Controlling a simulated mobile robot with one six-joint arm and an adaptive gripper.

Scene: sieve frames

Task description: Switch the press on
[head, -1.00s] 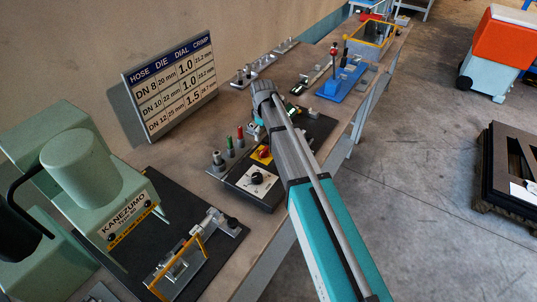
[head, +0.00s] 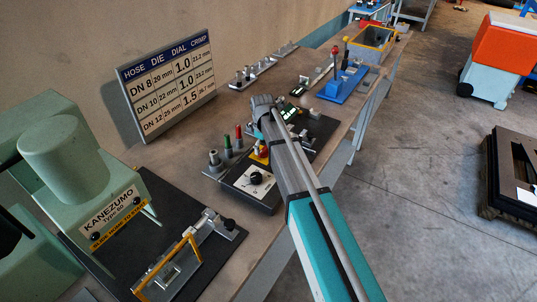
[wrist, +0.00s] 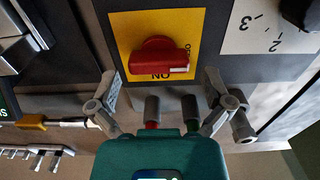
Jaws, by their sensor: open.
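The press's red rotary switch (wrist: 160,55) sits on a yellow plate (wrist: 125,28) in the wrist view. Its white mark points right, beside a half-covered label; "ON" reads upside down below the knob. In the head view the yellow plate (head: 262,147) is partly hidden by my arm. My gripper (wrist: 163,80) is open and empty, its fingers apart just below the switch in the wrist view. In the head view my gripper (head: 262,108) hangs over the control panel. The green press (head: 85,180) labelled KANEZUMO stands at the left.
A black dial on a white plate (head: 252,181) is beside the switch. Several coloured-top pegs (head: 226,147) stand left of the panel. A crimp chart (head: 168,82) leans at the wall. A blue fixture (head: 345,82) stands farther along the bench. Open floor lies to the right.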

